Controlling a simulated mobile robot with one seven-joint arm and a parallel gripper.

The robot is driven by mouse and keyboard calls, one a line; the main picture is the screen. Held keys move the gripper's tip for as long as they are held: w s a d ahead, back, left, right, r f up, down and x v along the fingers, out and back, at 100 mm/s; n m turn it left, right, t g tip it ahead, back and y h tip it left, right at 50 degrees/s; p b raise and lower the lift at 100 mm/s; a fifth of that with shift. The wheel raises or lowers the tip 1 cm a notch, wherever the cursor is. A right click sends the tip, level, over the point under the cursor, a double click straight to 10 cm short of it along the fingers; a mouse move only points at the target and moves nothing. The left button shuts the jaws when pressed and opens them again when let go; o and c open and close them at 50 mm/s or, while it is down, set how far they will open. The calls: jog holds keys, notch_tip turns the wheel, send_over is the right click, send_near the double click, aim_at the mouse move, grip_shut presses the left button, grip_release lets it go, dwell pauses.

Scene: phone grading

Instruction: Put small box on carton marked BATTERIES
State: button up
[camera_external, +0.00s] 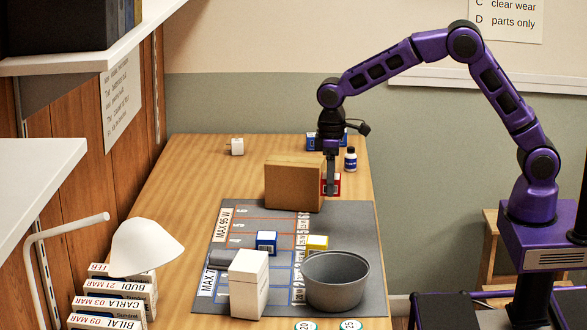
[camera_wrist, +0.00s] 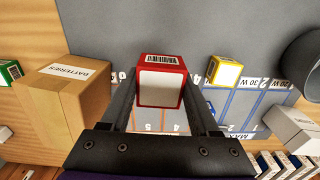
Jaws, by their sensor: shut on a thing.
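A small red box (camera_wrist: 163,80) with a white face and a barcode label is between the fingers of my gripper (camera_wrist: 160,95) in the wrist view. My gripper is shut on it. In the external view the red box (camera_external: 331,184) hangs at my gripper (camera_external: 331,178), just right of the brown carton. The carton (camera_wrist: 62,98) reads BATTERIES on its top and stands left of my gripper in the wrist view. It also shows in the external view as a plain brown carton (camera_external: 293,186) at the mat's far edge. I cannot tell the box's exact height above the mat.
A blue box (camera_external: 266,242), a yellow box (camera_external: 317,243), a tall white box (camera_external: 248,284) and a grey bowl (camera_external: 336,282) stand on the grey mat (camera_external: 365,225).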

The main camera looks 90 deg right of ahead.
jog(key=w+d+r+p, duration=0.3)
jog(key=d+r+p, duration=0.1)
jog(key=d+r, duration=0.45)
notch_tip(320, 180, up, 4)
jog(key=f+p, duration=0.1)
jog(key=p, duration=0.2)
send_over(318, 160)
notch_tip(318, 160, down, 3)
jog(key=shift+f+n+b, duration=0.15)
jog(key=shift+n+b, duration=0.15)
jog(key=shift+b, duration=0.1)
jog(key=shift+f, duration=2.95)
jog(key=shift+f, duration=0.1)
jog(key=o, duration=1.4)
notch_tip(318, 160, up, 12)
jog(key=shift+r+p, duration=0.15)
jog(key=shift+p, duration=0.2)
